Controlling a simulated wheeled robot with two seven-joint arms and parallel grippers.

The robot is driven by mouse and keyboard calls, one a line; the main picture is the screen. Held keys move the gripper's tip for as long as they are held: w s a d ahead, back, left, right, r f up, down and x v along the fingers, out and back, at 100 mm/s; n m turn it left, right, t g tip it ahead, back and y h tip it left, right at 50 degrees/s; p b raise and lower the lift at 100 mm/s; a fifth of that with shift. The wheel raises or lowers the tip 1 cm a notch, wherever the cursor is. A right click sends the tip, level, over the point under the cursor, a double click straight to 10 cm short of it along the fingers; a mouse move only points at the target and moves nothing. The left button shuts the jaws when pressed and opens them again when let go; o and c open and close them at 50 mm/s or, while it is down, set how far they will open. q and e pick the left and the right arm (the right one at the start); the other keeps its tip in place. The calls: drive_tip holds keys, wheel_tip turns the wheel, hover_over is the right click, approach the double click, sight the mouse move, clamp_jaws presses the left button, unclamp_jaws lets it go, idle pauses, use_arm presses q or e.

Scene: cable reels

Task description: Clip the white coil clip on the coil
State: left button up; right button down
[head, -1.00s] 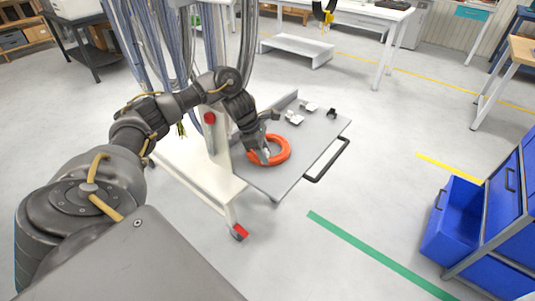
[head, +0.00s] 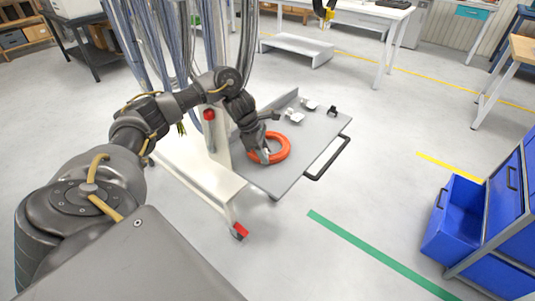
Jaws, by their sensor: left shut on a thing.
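The coil is an orange ring (head: 284,144) lying on the grey tray (head: 285,175) of a cart, in the middle of the head view. My left gripper (head: 265,155) reaches down over the near left side of the ring. It is shut on a small pale piece at its fingertips, which looks like the white coil clip; the gripper mostly hides it. That piece is at the coil's rim, but I cannot tell whether it is around the coil or only beside it. My right gripper is not in view.
Two small whitish pieces (head: 294,117) and a small black one (head: 332,111) sit farther back on the tray. A black handle (head: 328,158) runs along the tray's right edge. Hanging cables (head: 130,45) and a post with a red knob (head: 209,115) stand close to my left arm.

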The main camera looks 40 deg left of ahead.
use_arm(q)
drive_tip(key=shift+s+f, duration=0.1)
drive_tip(key=shift+f, duration=0.15)
idle(0.3)
drive_tip(key=o, duration=1)
drive_tip(key=shift+o, duration=0.4)
drive_tip(key=shift+o, duration=1.2)
drive_tip(key=shift+r, duration=0.2)
drive_tip(key=shift+r+p, duration=2.75)
drive_tip(key=shift+r, duration=0.6)
